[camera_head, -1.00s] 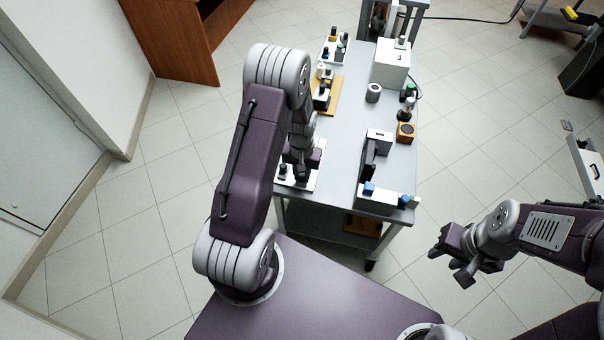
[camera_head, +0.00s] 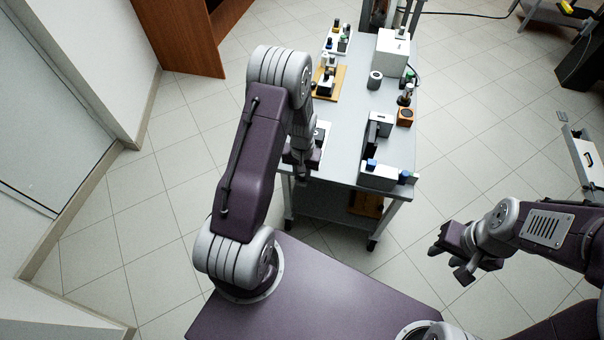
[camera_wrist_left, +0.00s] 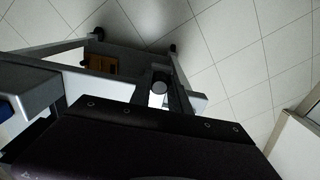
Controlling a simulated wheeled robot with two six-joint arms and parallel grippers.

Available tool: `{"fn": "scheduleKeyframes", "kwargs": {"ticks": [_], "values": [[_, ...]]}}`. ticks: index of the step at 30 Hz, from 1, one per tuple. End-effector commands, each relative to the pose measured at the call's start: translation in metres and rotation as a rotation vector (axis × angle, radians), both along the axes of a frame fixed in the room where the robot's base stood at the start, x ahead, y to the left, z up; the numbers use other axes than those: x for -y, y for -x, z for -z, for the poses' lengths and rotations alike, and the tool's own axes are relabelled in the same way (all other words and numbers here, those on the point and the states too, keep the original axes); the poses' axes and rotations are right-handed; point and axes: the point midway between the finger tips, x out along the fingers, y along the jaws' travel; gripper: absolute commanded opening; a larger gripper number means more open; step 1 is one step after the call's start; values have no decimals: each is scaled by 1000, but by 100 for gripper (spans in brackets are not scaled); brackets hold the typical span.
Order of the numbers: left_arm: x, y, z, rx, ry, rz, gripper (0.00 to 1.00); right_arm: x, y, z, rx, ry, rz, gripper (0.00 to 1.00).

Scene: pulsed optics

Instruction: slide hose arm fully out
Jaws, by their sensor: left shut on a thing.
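My left gripper (camera_head: 303,176) is at the near left edge of the grey table, pointing down. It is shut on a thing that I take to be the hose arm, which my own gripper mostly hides. In the left wrist view a short dark round-ended piece with a pale part (camera_wrist_left: 160,88) shows just beyond the dark gripper body. A white base plate (camera_head: 320,138) lies on the table just behind the gripper. How far the hose arm is out cannot be told. My right gripper (camera_head: 452,264) is open and empty over the floor at the right.
The grey table (camera_head: 345,135) carries a white box (camera_head: 391,52), a grey cylinder (camera_head: 375,80), an orange-brown block (camera_head: 405,116) and a white block with blue knobs (camera_head: 382,176) at the front right. A brown cabinet (camera_head: 190,38) stands back left.

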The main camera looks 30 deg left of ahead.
Motion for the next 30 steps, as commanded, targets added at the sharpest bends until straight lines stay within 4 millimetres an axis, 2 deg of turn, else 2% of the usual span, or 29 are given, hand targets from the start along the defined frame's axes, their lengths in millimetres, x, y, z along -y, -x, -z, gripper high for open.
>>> {"fn": "scheduleKeyframes", "kwargs": {"ticks": [2,3,5,14,17,24,30], "values": [[1,4,3,-11,3,0,0,0,0,1,0,0,0,36],[1,4,3,-11,3,0,30,0,0,1,0,0,0,36],[1,3,3,-10,2,0,44,0,0,1,0,0,0,36],[0,1,1,-4,1,0,44,0,0,0,0,0,0,36],[0,0,-13,0,0,0,44,0,0,-4,0,0,0,36],[0,1,-67,-1,0,0,44,0,0,-17,0,0,0,36],[1,2,-87,-5,1,0,44,0,0,-20,0,0,0,36]]}}
